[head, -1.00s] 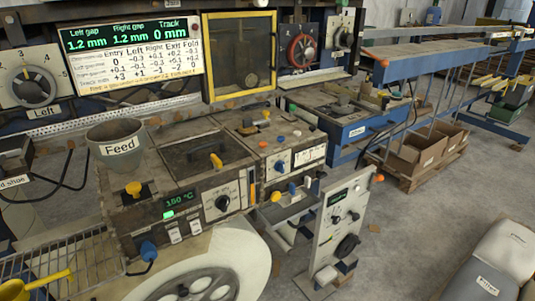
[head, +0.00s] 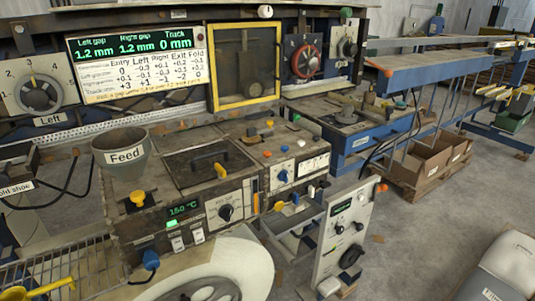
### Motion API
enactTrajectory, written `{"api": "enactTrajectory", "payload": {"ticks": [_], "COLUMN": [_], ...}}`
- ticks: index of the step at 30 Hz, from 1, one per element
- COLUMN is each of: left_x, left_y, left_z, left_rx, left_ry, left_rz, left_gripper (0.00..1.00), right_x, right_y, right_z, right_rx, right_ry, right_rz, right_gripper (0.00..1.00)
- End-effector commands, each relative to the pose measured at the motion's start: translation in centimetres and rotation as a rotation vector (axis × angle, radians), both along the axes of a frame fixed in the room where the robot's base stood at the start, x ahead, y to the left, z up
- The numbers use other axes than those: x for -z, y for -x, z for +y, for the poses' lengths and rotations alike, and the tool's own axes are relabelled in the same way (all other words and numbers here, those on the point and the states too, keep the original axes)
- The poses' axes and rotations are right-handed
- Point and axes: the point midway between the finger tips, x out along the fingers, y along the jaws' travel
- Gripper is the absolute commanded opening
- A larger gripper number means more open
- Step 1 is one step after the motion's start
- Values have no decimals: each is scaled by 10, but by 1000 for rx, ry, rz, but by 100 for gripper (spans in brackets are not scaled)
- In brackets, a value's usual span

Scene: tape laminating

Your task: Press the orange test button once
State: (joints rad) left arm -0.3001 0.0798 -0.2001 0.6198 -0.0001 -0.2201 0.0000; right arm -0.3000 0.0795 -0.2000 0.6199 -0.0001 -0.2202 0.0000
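No label reading "test" is legible, so I cannot tell which orange part is the test button. A small orange button (head: 267,154) sits on top of the middle console (head: 262,170). An orange knob (head: 382,187) is at the upper right edge of the upright grey control panel (head: 341,232). Another orange knob (head: 388,73) is on the near corner of the blue-edged bench at the right. Neither of my grippers shows in the head view.
A heater unit with a green display (head: 183,208) and a feed cup (head: 122,158) stand left of the middle console. A cream wheel (head: 235,262) is below. Open boxes (head: 428,155) stand on a pallet at right. Grey floor (head: 440,225) is clear between panel and pale sacks.

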Motion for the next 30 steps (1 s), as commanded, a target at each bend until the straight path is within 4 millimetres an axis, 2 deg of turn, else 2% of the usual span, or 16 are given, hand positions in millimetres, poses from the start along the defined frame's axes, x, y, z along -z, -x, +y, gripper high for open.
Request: {"api": "enactTrajectory", "payload": {"ticks": [8, 21, 30], "left_x": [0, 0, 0], "left_y": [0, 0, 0], "left_z": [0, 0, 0], "left_rx": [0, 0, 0], "left_ry": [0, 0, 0], "left_rz": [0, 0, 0], "left_gripper": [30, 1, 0], "right_x": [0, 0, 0], "right_y": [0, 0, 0], "right_z": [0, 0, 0], "right_rx": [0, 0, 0], "right_ry": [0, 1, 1], "right_rz": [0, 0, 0], "right_gripper": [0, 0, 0]}}
